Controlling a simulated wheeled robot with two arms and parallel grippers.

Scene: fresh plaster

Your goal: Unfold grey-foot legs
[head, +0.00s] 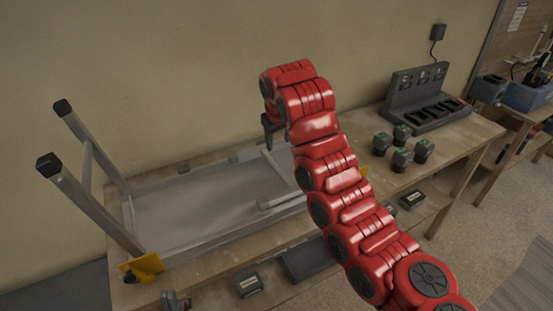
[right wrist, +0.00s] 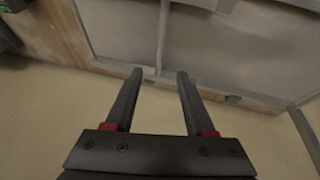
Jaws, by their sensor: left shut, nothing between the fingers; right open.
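An upturned table (head: 200,205) lies on the workbench, its grey underside up. At its left end two metal legs (head: 105,215) stand up, tilted, with black feet (head: 48,164). At its right end a folded leg (head: 278,202) lies low over the underside, and a crossbar (head: 274,163) runs beside it; my right arm covers the rest. My right gripper (head: 269,133) is above the far right part of the table. In the right wrist view its open fingers (right wrist: 160,76) are empty, and a pale bar (right wrist: 163,35) shows beyond and between them. My left gripper is not visible.
A yellow bracket (head: 143,268) sits at the table's near left corner. Several dark batteries (head: 402,158) and a black charger (head: 428,110) stand on the bench at right. The plain wall (head: 170,80) is close behind.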

